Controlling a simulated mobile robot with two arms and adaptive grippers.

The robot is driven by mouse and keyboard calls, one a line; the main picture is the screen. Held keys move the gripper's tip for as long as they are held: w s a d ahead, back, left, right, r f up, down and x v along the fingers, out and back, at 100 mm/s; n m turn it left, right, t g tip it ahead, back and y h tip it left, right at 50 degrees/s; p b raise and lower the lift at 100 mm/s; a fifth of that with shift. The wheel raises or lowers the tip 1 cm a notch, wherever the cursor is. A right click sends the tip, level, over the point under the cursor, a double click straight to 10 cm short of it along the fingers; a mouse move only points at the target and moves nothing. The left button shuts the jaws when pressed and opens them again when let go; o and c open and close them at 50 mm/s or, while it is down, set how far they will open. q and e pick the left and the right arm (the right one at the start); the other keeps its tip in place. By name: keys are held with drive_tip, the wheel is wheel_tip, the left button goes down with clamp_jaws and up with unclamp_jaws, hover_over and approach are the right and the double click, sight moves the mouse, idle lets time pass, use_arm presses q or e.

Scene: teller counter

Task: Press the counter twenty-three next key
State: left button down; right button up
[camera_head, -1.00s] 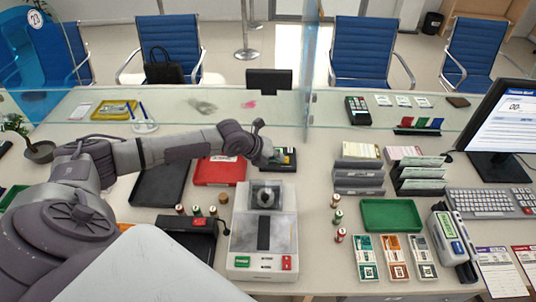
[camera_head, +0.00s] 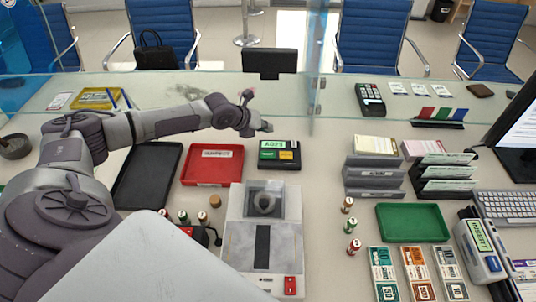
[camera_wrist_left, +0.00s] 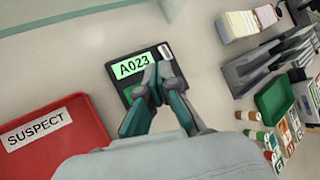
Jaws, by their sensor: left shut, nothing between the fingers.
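The black counter unit (camera_head: 280,160) lies on the desk right of the red tray. Its lit green display (camera_head: 274,145) reads A023 in the left wrist view (camera_wrist_left: 133,65). A yellow key (camera_head: 286,155) shows below the display in the head view. My left gripper (camera_head: 267,127) is shut and empty. In the head view its tip appears just beyond the unit's far edge, apparently above it. In the left wrist view the fingers (camera_wrist_left: 159,76) overlap the unit and hide its lower part; I cannot tell whether they touch it. My right gripper is not in view.
The red tray (camera_head: 192,178), labelled SUSPECT (camera_wrist_left: 36,129), and a black tray (camera_head: 126,202) lie left of the unit. A white counting machine (camera_head: 234,240) stands in front. A glass screen (camera_head: 317,90) rises behind.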

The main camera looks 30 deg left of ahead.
use_arm(q)
drive_tip(key=b, duration=0.6)
hover_over(275, 151)
drive_tip(key=s+a, duration=0.2)
drive_tip(key=s, duration=0.1)
drive_tip(key=f, duration=0.7)
drive_tip(key=shift+d+f, duration=0.2)
drive_tip(key=shift+f, duration=0.1)
drive_tip(key=shift+f+b, duration=0.5)
drive_tip(key=shift+f, duration=0.1)
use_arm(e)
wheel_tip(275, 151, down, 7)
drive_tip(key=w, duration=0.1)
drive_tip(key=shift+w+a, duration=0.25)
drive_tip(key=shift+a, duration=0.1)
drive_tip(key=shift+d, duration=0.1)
use_arm(q)
drive_tip(key=shift+f, duration=0.15)
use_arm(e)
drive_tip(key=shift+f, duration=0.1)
use_arm(q)
drive_tip(key=shift+f+b, duration=0.3)
drive_tip(key=shift+b, duration=0.05)
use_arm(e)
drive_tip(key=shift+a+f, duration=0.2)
